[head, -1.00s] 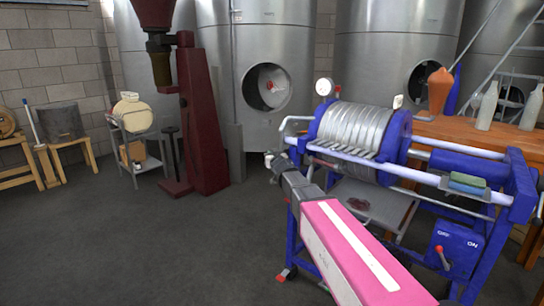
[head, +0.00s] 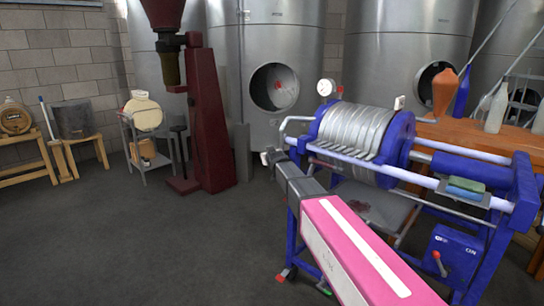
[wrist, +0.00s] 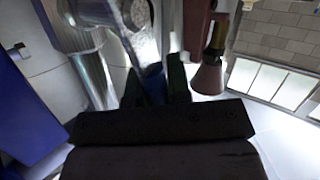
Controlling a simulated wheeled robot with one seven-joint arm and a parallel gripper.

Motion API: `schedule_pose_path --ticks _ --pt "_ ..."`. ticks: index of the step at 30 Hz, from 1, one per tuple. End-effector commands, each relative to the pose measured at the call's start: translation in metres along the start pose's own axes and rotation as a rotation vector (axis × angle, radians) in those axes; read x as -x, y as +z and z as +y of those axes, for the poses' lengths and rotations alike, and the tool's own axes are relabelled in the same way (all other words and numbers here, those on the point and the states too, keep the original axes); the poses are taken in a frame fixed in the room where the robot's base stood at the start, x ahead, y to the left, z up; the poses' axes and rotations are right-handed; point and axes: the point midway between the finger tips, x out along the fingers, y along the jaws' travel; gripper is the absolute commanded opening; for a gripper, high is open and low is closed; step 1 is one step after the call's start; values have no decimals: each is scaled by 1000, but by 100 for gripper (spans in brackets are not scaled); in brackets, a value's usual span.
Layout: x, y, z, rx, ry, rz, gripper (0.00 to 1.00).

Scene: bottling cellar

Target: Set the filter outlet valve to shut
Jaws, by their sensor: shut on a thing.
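The plate filter (head: 350,140) has silver plates in a blue frame and stands right of centre in the head view. My gripper (head: 272,157) is at its left end, small and partly hidden by my arm. In the wrist view my gripper (wrist: 160,84) has its dark fingers closed around a small blue piece (wrist: 153,80), which seems to be the outlet valve's handle. A shiny metal pipe (wrist: 93,75) runs beside it. The valve body and the handle's angle cannot be made out clearly.
A blue switch box (head: 453,255) marked OFF and ON, with a red lever, is on the filter's right side. Steel tanks (head: 225,100) and a dark red machine (head: 212,120) stand behind. Open grey floor (head: 130,240) lies to the left.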

Motion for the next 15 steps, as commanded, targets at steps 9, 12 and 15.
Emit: schedule_pose_path --ticks 9,12,15 --pt "-15 3 -9 118 -3 -174 0" --pt "-20 6 -12 171 -3 -254 0" --pt "-25 10 -15 225 -2 -333 0"
